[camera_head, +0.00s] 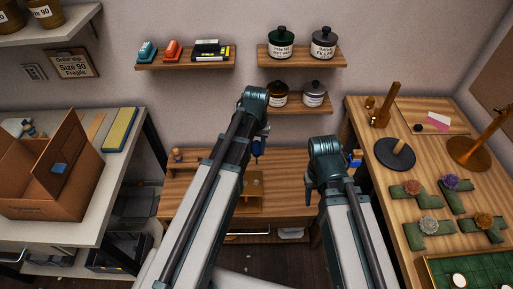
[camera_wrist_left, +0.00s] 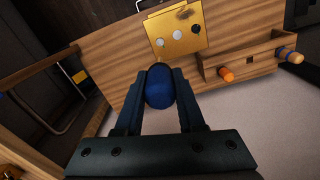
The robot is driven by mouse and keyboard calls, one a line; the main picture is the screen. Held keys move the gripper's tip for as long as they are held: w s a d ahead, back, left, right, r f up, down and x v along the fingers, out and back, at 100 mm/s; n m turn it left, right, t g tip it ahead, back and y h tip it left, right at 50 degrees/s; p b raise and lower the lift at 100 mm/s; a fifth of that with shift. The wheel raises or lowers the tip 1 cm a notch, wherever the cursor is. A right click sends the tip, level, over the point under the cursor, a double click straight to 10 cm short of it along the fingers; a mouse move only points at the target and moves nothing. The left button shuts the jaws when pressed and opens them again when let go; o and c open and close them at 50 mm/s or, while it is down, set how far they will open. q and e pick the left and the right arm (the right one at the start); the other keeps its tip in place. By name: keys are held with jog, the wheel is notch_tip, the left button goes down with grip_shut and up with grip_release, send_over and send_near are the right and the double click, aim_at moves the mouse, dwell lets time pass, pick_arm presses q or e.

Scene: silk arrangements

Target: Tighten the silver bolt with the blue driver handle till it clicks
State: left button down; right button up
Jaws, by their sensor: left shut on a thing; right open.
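The blue driver handle (camera_wrist_left: 159,88) is held between the fingers of my left gripper (camera_wrist_left: 160,78). In the head view a bit of the blue handle (camera_head: 257,147) shows below my left gripper (camera_head: 257,135). A brass plate (camera_wrist_left: 172,16) lies beyond the handle in the left wrist view. It bears a silver bolt head (camera_wrist_left: 178,35), a greyer dot and a black dot; the handle is apart from them in the picture. The driver's tip is hidden. My right gripper (camera_head: 354,160) is open near the bench's right end, its fingers partly hidden by the arm.
A wooden rack (camera_wrist_left: 245,68) right of the plate holds an orange handle (camera_wrist_left: 226,74) and a blue-banded one (camera_wrist_left: 287,53). The low wooden bench (camera_head: 290,190) stands between a left table with a cardboard box (camera_head: 35,185) and a right table (camera_head: 385,220) with silk flowers.

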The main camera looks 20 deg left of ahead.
pick_arm(q)
jog(key=shift+r+p, duration=0.95)
jog(key=shift+r, duration=0.05)
